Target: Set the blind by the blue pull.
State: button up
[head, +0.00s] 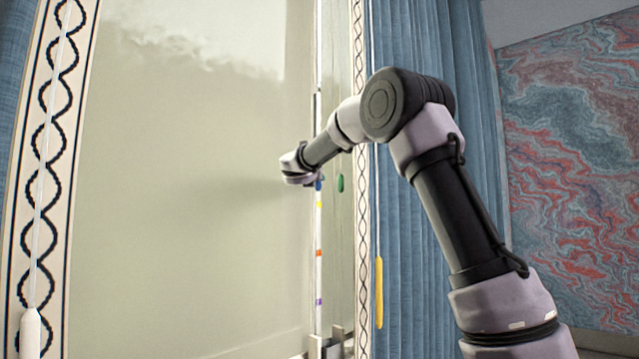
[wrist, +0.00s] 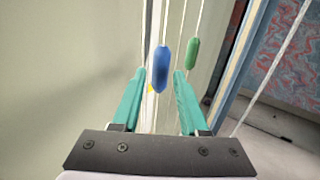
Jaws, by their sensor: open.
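The blue pull (wrist: 162,69) is a rounded blue bob on a thin cord. In the wrist view it hangs just ahead of and between the two teal fingers of my gripper (wrist: 160,84), which are apart and empty. In the head view a small bit of the blue pull (head: 319,185) shows just below my gripper (head: 299,178), whose fingers are hard to see there. The pale blind (head: 195,200) fills the left and middle of the head view.
A green pull (wrist: 191,53) hangs close to the right of the blue one. A yellow pull (head: 379,292) and a white pull (head: 30,332) hang on other cords. A white rod with coloured marks (head: 318,270) stands behind the blue pull. Blue curtains (head: 425,60) hang at the right.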

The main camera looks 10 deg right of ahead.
jog(key=x, duration=0.8)
jog(key=shift+d+f, duration=0.1)
jog(key=shift+c, duration=0.3)
grip_shut()
dwell(0.9)
